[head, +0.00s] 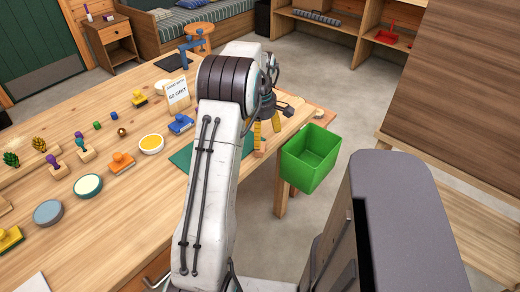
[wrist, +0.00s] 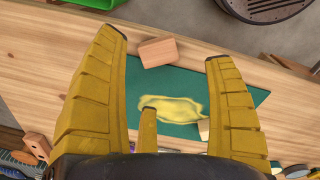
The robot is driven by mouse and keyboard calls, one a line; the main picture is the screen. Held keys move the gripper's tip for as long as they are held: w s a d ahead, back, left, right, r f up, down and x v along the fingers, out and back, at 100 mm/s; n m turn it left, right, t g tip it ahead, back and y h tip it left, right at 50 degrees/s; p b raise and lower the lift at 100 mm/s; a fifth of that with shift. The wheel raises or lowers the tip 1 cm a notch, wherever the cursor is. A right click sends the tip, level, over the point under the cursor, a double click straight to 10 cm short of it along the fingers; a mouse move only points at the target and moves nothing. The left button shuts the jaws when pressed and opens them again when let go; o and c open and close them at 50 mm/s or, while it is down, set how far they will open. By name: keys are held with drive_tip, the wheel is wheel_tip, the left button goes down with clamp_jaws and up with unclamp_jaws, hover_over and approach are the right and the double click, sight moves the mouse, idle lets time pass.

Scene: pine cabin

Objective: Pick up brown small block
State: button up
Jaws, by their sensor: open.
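A small brown wooden block (wrist: 158,52) lies on the table at the edge of a green mat (wrist: 140,84) in the wrist view. It is tilted slightly in the picture and sits between the ends of my gripper's yellow fingers (wrist: 168,62), closer to the left one. My gripper is open, and no finger visibly touches the block. In the head view my gripper (head: 265,132) points down over the table's right end, near the green mat (head: 183,157). The block is hard to make out there, being partly behind my arm and fingers.
A green bin (head: 310,160) stands beside the table's right edge. A blue stamp (head: 181,124), a sign card (head: 177,95) and a yellow bowl (head: 151,143) are left of my arm. A yellow patch (wrist: 178,108) and an orange-brown piece (wrist: 37,146) show in the wrist view.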

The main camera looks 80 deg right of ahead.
sight(261, 148)
drive_tip(key=shift+d+f, duration=0.2)
drive_tip(key=shift+f, duration=1.6)
drive_tip(key=shift+d+f, duration=0.15)
drive_tip(key=shift+f, duration=1.6)
drive_tip(key=shift+o, duration=0.2)
drive_tip(key=c, duration=1.3)
